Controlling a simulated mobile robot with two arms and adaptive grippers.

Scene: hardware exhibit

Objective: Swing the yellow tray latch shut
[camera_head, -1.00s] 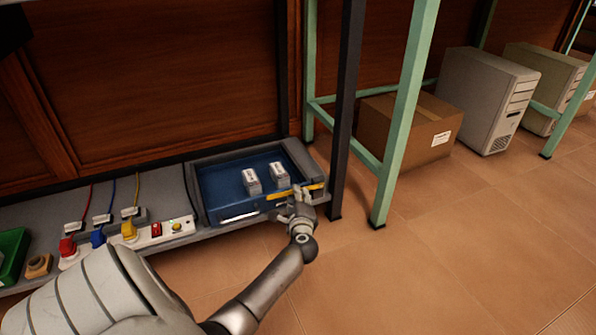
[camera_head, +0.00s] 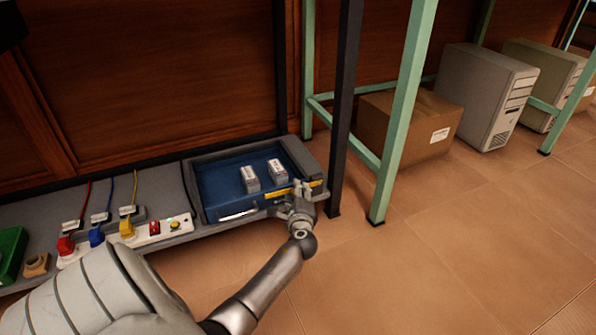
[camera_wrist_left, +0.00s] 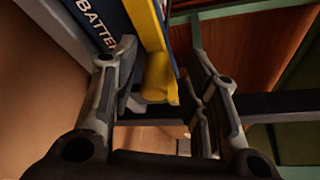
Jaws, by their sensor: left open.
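The yellow latch (camera_head: 280,194) lies along the front edge of the blue tray (camera_head: 212,188), near its right end. In the left wrist view the yellow latch (camera_wrist_left: 158,72) hangs between the two fingers, with the tray's blue "BATTERY" lettered face beside it. My left gripper (camera_head: 302,188) is open at the latch's right part and hides some of it. In the left wrist view the left gripper (camera_wrist_left: 165,88) has a finger on each side of the latch's end; contact is unclear. Two white-grey blocks (camera_head: 249,179) stand in the tray. My right gripper is out of view.
A power strip with red, blue and yellow plugs (camera_head: 127,228) lies left of the tray. A green bin (camera_head: 10,254) is at far left. A dark post (camera_head: 341,120) and a green frame leg (camera_head: 404,120) stand right of the tray. The floor in front is clear.

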